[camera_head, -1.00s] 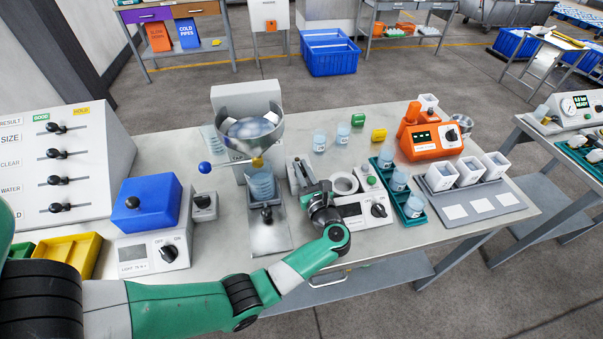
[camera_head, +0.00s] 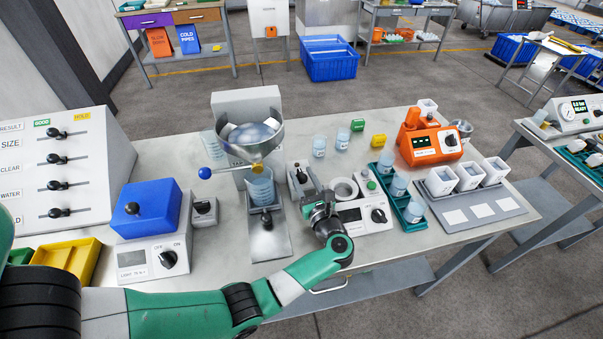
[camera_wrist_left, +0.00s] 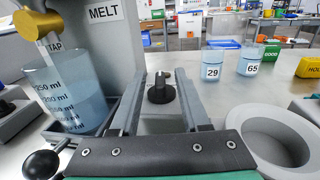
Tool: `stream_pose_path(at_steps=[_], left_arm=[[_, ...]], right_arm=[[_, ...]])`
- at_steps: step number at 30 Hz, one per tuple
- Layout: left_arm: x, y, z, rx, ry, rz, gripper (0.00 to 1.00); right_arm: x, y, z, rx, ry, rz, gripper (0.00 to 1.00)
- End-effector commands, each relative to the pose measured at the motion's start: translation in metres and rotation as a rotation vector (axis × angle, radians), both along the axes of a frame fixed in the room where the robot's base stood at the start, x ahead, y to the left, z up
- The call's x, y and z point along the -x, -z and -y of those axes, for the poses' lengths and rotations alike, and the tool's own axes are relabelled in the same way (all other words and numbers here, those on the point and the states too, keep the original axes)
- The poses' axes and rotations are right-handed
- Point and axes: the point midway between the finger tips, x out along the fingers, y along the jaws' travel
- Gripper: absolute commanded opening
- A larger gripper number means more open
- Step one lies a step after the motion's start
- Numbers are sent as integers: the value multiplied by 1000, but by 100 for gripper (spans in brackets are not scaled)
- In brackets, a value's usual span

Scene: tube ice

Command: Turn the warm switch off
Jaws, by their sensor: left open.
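A small black knob (camera_wrist_left: 160,90) stands upright on a light base in the left wrist view, between the two grey fingers of my left gripper (camera_wrist_left: 160,92). The fingers are open, one on each side, with a gap to the knob. In the head view the knob (camera_head: 301,175) shows at the tips of my left gripper (camera_head: 303,186), beside the melt stand. I can read no "warm" label on it. A second black dial (camera_head: 378,215) sits on the white unit to the right, and another (camera_head: 168,258) sits on the unit marked OFF and ON. My right gripper is out of view.
The melt stand (camera_head: 245,105) holds a bowl, a tap and a beaker (camera_wrist_left: 72,88) close to the left of my gripper. A white ring cup (camera_wrist_left: 270,142) is close on the right. Two numbered beakers (camera_wrist_left: 213,65) (camera_wrist_left: 250,62) stand behind. Bare table lies between them.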

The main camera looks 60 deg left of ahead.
Motion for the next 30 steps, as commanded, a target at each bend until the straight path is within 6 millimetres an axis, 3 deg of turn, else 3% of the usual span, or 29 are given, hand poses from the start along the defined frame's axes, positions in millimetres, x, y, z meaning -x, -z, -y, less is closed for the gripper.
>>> stream_pose_path(at_steps=[9,13,26,29,30], left_arm=[[5,-1,74,-1,6,1,46],[7,-1,94,0,3,1,46],[7,-5,102,-7,4,-1,46],[-7,-33,95,-61,46,-28,46],[-19,-54,91,-105,82,-54,46]], right_arm=[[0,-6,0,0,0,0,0],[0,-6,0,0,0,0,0],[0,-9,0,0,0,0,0],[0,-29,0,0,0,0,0],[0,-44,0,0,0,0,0]])
